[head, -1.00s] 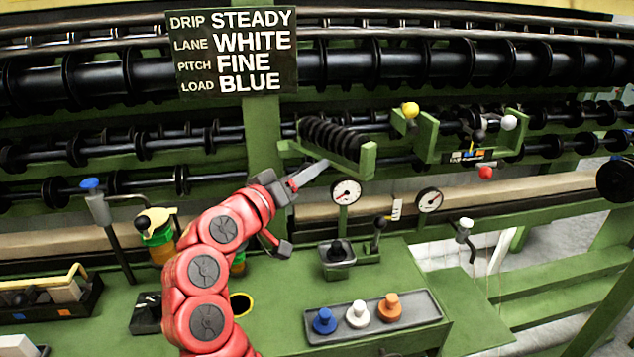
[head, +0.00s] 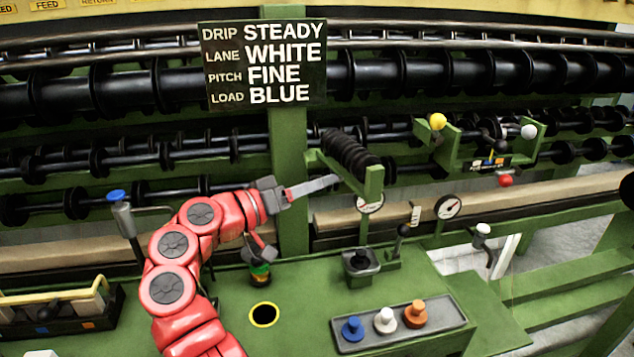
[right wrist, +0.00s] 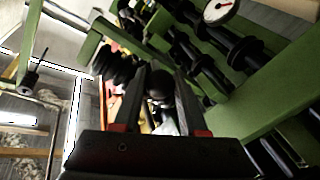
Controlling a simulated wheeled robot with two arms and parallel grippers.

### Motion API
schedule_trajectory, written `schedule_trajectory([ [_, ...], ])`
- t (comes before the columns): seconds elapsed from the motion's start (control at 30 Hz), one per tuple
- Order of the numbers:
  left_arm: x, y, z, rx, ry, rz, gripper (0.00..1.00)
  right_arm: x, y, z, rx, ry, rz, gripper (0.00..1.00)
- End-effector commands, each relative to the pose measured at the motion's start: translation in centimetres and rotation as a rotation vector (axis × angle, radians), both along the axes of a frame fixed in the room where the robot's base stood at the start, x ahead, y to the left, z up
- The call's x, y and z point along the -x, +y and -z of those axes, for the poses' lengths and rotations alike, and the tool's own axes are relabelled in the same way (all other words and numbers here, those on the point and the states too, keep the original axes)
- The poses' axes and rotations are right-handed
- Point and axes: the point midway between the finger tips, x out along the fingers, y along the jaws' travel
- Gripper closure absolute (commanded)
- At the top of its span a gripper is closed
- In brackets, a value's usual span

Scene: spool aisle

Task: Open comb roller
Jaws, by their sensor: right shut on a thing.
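The comb roller (head: 346,150) is a row of black ribbed discs on a green swing bracket (head: 374,188) to the right of the sign post. The bracket stands out toward me at an angle, its end plate partly covering a gauge. My right gripper (head: 335,181), on the red arm, reaches the near side of the bracket. In the right wrist view its two fingers (right wrist: 160,100) close around a dark round knob (right wrist: 159,86). Black discs, probably the roller, show beyond the left finger. The knob is hidden in the head view. My left gripper is not in view.
A sign (head: 263,65) reads steady, white, fine, blue. A tray (head: 350,343) holds blue, white and orange pegs. A joystick box (head: 360,264), a gauge (head: 448,206) and a blue-topped post (head: 122,210) stand nearby. The green bench has a yellow-ringed hole (head: 264,314).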

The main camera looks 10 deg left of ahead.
Motion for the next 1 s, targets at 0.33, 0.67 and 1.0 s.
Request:
schedule_trajectory([
  [0.33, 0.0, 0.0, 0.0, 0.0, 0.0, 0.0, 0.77, -0.1, -0.1, -0.2, 0.0, -0.004, -0.001, 0.39],
  [0.67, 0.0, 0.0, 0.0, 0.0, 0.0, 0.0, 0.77, 0.0, 0.0, -0.1, 0.0, -0.002, 0.0, 0.29],
  [1.0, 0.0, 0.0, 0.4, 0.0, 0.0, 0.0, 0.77, 3.4, 3.6, 0.0, -0.002, -0.001, -0.004, 0.29],
])
